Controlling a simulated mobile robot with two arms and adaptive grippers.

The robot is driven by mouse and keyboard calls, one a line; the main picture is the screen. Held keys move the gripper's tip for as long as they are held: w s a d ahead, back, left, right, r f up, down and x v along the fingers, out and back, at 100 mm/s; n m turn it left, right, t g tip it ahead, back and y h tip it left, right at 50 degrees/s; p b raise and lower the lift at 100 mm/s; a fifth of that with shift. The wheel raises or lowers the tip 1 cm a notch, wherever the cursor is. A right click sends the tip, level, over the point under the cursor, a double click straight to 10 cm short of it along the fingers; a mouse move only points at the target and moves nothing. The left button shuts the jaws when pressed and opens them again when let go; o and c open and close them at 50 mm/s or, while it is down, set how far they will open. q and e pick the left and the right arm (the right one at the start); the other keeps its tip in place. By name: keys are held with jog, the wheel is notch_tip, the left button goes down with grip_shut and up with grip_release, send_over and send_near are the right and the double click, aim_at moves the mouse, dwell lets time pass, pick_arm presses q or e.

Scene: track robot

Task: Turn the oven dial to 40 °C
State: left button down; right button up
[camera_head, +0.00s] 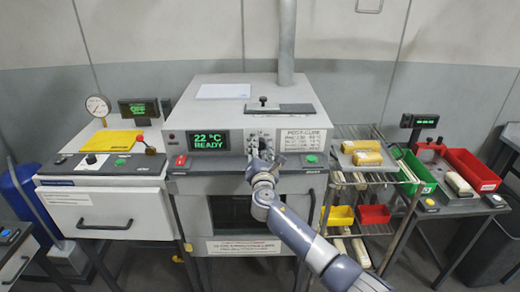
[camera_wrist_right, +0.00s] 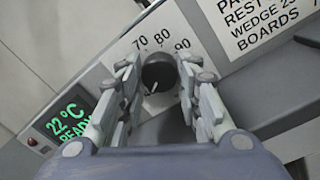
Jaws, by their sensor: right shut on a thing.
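The oven (camera_head: 247,110) stands in the middle of the head view, with a green display (camera_head: 209,141) reading 22 °C READY; the display also shows in the right wrist view (camera_wrist_right: 68,122). The oven dial is a round dark knob (camera_wrist_right: 160,70) on a pale scale plate, where 70, 80 and 90 are readable around its top. A short pale mark shows low on the knob. My right gripper (camera_head: 259,145) is at the dial, its two fingers (camera_wrist_right: 158,76) shut on the knob's sides. The gripper hides the lower scale numbers. My left gripper is out of view.
A printed notice (camera_head: 302,139) is right of the dial, and a green button (camera_head: 311,159) is below it. A red switch (camera_head: 181,160) is on the left. A wire rack (camera_head: 350,133) with trays stands right of the oven; a bench (camera_head: 105,180) with a gauge stands left.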

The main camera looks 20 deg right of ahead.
jog(key=shift+w+d+r, duration=0.1)
jog(key=shift+r, duration=0.3)
jog(key=o, duration=0.9)
jog(key=shift+o, duration=0.7)
jog(key=shift+f, duration=0.3)
jog(key=v, duration=1.2)
